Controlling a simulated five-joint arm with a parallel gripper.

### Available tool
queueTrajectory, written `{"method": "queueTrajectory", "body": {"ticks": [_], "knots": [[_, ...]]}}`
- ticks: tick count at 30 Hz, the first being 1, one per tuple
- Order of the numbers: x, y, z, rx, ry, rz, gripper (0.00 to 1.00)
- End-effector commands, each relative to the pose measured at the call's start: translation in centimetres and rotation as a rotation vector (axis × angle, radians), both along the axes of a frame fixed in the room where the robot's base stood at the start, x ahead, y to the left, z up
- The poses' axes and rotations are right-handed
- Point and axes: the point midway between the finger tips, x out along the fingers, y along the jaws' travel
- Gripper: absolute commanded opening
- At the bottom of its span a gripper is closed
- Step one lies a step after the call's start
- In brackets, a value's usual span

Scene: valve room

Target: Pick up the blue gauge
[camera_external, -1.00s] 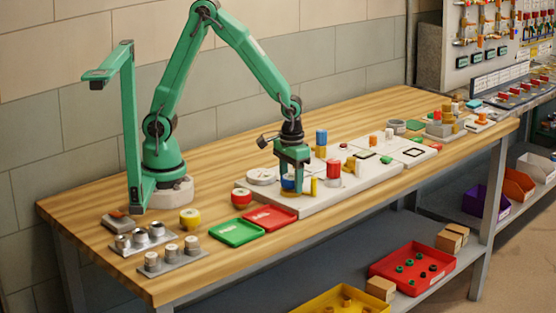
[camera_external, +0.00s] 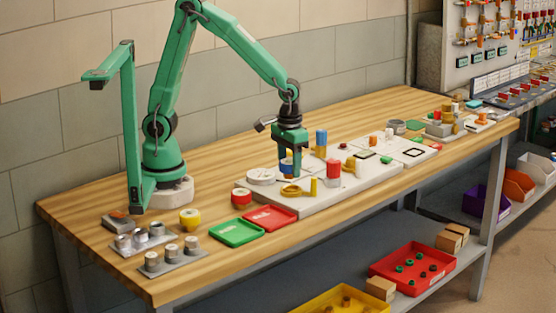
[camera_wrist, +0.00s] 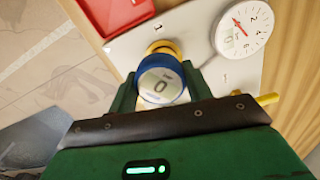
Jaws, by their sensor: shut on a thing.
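The blue gauge (camera_external: 286,163) is between the fingers of my gripper (camera_external: 289,172), held a little above the white board. In the wrist view the blue gauge (camera_wrist: 161,80) shows a pale round face with a 0, and my gripper (camera_wrist: 162,92) has a green finger on each side of it. A yellow ring-shaped seat (camera_external: 291,190) lies on the board below the gauge; part of it shows behind the gauge in the wrist view (camera_wrist: 165,47).
The white board (camera_external: 315,203) carries a white dial (camera_external: 261,177), a yellow post (camera_external: 314,187), a red cylinder (camera_external: 333,169) and a blue cylinder (camera_external: 321,138) near my gripper. A red tray (camera_external: 270,218) and a green tray (camera_external: 237,232) lie in front. The table's back left is clear.

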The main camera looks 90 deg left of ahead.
Motion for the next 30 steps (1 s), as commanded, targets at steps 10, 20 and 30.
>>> {"method": "queueTrajectory", "body": {"ticks": [10, 20, 30], "knots": [[-3.7, -5.1, 3.7, -0.001, -0.002, -0.007, 0.16], [-5.8, -8.0, 5.8, -0.001, -0.001, -0.003, 0.16], [-6.3, -8.6, 6.3, -0.001, 0.001, 0.0, 0.16]]}}
